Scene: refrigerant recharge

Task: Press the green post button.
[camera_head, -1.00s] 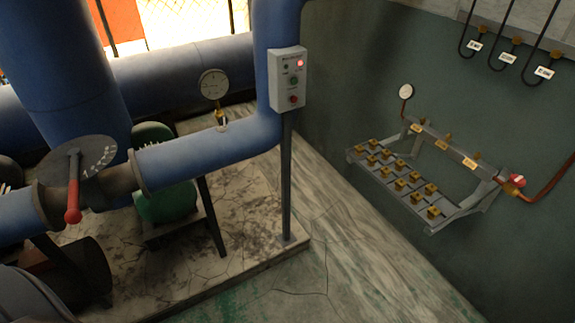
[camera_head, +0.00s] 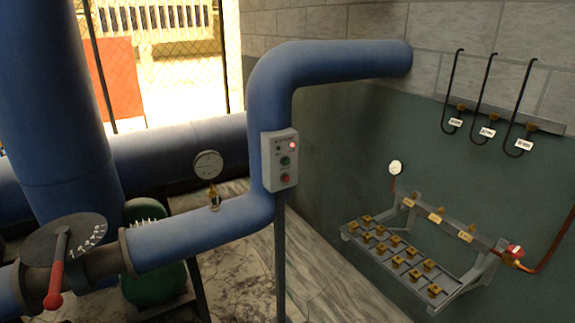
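The green post button (camera_head: 285,161) is on the front of a pale grey control box (camera_head: 268,164), which stands on a thin dark post (camera_head: 280,255) in front of a blue pipe. A lit red lamp (camera_head: 292,145) is above the green button, and a red button (camera_head: 285,177) is below it. Neither of my grippers shows in the head view.
A blue pipe (camera_head: 190,233) with a gauge (camera_head: 207,165) and a red-handled lever (camera_head: 55,285) runs at left. A rack with brass fittings (camera_head: 400,255) is on the right wall. Several hoses hang above it. Floor is bare between post and rack.

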